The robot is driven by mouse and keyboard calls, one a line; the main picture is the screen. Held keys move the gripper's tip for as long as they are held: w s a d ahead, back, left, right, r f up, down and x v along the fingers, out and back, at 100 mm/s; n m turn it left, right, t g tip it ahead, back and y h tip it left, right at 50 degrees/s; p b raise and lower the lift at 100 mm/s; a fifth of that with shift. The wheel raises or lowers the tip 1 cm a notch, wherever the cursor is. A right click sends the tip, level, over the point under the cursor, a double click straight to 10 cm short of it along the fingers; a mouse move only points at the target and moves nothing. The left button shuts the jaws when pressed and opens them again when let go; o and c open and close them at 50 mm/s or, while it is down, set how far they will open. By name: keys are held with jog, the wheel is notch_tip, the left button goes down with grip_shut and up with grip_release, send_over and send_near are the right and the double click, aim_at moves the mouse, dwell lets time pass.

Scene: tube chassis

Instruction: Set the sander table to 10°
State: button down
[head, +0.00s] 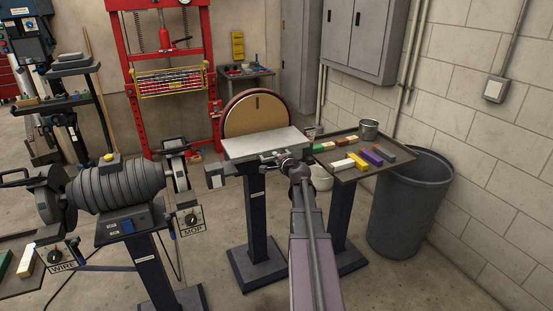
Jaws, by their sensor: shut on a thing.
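The disc sander stands on a dark pedestal in the middle of the head view. Its round tan disc (255,115) has a red rim. The pale grey sander table (262,143) sticks out in front of the disc and looks close to level; I cannot read its exact angle. My gripper (278,157) is at the table's front edge, right of its middle. It is shut on a part there, seemingly of the table. The fingertips and the held part are small and partly hidden by my wrist. No angle scale is readable.
A tray (343,171) with several coloured bars and a metal cup (368,129) stands close on the right, before a grey bin (410,205). A buffing machine (115,190) stands at left. A red press (165,70) is behind. Floor is clear between the pedestals.

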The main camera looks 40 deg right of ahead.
notch_tip(320, 180, down, 2)
jog(key=shift+w+b, duration=0.15)
jog(key=shift+b, duration=0.5)
jog(key=c, duration=0.6)
grip_release()
jog(key=shift+c, duration=0.2)
jog(key=shift+r, duration=0.15)
